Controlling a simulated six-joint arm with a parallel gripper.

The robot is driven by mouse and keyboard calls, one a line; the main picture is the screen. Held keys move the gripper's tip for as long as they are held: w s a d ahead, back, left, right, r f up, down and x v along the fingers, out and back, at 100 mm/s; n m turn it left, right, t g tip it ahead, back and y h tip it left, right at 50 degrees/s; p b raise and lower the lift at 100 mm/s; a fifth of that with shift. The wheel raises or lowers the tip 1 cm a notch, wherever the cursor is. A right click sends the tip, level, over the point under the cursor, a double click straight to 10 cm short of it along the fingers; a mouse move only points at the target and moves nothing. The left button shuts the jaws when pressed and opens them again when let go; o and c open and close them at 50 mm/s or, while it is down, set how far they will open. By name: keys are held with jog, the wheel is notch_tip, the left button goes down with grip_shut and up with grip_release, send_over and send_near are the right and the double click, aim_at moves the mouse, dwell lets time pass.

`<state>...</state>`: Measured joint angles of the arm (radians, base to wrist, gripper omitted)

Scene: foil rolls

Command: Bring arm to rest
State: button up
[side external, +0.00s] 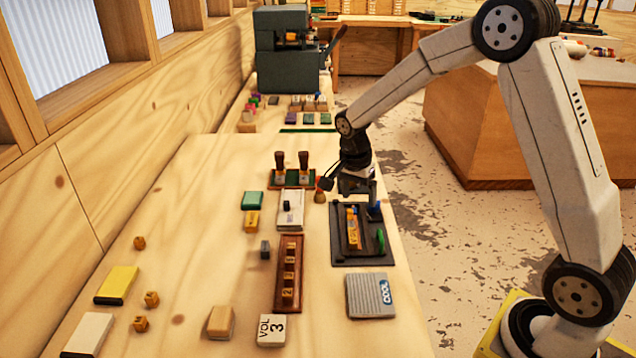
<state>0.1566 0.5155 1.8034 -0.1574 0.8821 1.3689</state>
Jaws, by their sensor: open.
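My gripper (357,194) hangs from my arm, pointing down, above the far edge of a dark tray (345,260) at the bench's right side. It is open, and I see nothing held in it. The fingertips are small and dark here. The tray holds an orange and yellow piece (353,232), a green piece (380,241) and a blue-topped piece (375,209). Whether the gripper touches anything on the tray is unclear.
A small brown-handled tool (320,193) stands left of the gripper. A green holder (292,185) with two brown handles is further left. A dark machine (285,65) stands behind.

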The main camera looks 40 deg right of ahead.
jog(key=s+a+n+t, duration=0.1)
jog(key=s+a+n, duration=0.3)
jog(key=s+n, duration=0.3)
jog(key=s+a+n+t+y, duration=0.1)
jog(key=s+a+n+t, duration=0.1)
jog(key=s+a+n, duration=0.3)
jog(key=s+n, duration=0.3)
jog(key=n, duration=0.1)
jog(key=shift+s, duration=0.15)
